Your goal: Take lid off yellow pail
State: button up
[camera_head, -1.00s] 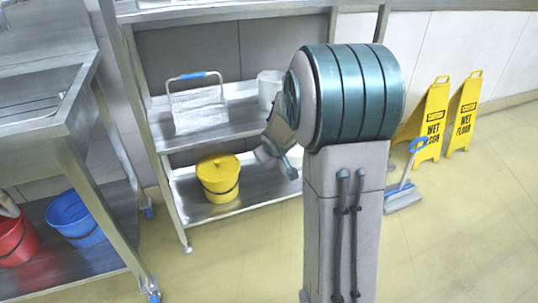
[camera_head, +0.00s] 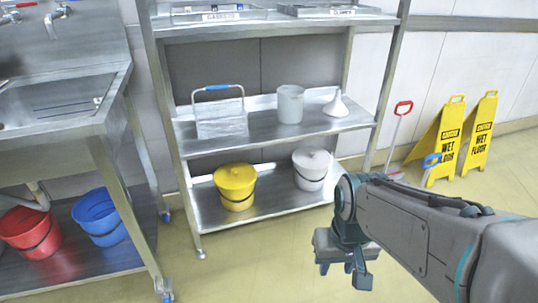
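The yellow pail (camera_head: 236,195) stands upright on the bottom shelf of the metal rack. Its yellow lid (camera_head: 235,175) sits on top, with a small knob in the middle. My gripper (camera_head: 342,270) hangs in front of the rack, to the right of the pail and lower in the picture, clear of it. Its two fingers look apart with nothing between them. The pail and lid are fully in view.
Wet floor signs (camera_head: 448,140) stand right.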

aim_at(234, 176)
jog(key=z, duration=0.9)
jog(key=i, duration=0.95)
jog(key=u, duration=1.3)
jog(key=i, duration=0.65)
jog(key=u, duration=0.7)
